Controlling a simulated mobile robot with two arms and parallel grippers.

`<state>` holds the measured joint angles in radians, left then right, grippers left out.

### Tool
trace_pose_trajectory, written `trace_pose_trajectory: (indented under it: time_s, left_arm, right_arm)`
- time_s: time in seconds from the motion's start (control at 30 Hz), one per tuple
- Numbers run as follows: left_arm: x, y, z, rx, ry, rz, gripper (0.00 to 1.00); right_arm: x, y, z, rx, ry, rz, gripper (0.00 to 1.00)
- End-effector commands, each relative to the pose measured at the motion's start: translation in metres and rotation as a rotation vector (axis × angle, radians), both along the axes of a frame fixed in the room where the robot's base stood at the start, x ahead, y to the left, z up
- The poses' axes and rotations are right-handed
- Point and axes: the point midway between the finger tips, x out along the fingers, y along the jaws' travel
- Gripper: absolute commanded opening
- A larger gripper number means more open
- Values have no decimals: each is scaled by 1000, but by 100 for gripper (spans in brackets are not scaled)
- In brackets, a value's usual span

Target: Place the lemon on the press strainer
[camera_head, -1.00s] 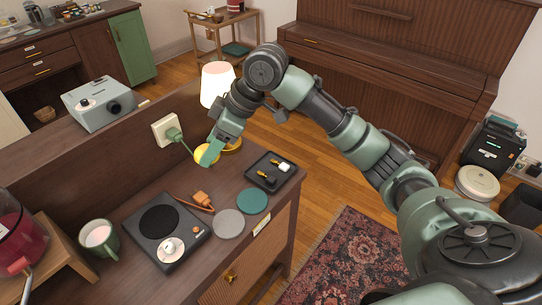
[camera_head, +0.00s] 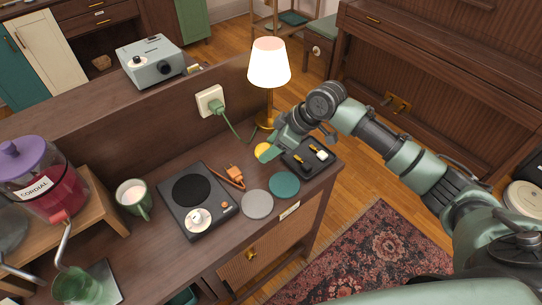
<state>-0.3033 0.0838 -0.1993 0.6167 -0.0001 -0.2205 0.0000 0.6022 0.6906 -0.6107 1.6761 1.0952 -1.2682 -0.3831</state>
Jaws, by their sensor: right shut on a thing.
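The lemon (camera_head: 262,149) is a small yellow round thing at the back of the dark wooden counter, just in front of the lamp's base. My right gripper (camera_head: 267,153) comes in from the right and is shut on the lemon, its green fingers hiding part of it. I cannot tell whether the lemon touches the counter. I cannot clearly make out the press strainer; at the lower left edge a metal lever (camera_head: 63,243) and a green see-through vessel (camera_head: 76,286) show, partly cut off. My left gripper is not in view.
A lit lamp (camera_head: 269,62) stands behind my gripper. A black tray (camera_head: 300,171) with small items lies beside it. Two round coasters, a hot plate (camera_head: 189,221), a cord with an orange plug, a mug (camera_head: 132,192) and a cordial dispenser (camera_head: 47,180) occupy the counter.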

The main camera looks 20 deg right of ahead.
Motion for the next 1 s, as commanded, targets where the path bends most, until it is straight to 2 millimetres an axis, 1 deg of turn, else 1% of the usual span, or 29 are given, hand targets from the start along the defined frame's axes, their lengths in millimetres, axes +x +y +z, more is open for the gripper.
trace_pose_trajectory:
  time_s: [0.17, 0.43, 0.83, 0.87, 0.9, 0.93, 1.0]
  left_arm:
    - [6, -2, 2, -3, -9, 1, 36]
    - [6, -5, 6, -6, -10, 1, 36]
    - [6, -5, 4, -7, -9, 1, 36]
    - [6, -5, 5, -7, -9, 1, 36]
    - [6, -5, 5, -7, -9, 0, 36]
    - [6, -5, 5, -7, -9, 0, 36]
    - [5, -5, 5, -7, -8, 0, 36]
  right_arm:
    - [0, 1, -12, 2, 1, 0, 13]
    - [0, 0, -47, 1, 1, 0, 13]
    - [0, 0, -54, 1, 0, -1, 13]
    - [0, 0, -53, 1, -1, 0, 62]
    - [0, 0, -53, 1, -1, 0, 73]
    - [0, 0, -53, 1, -1, 0, 75]
    - [0, 0, -53, 1, -1, 0, 75]
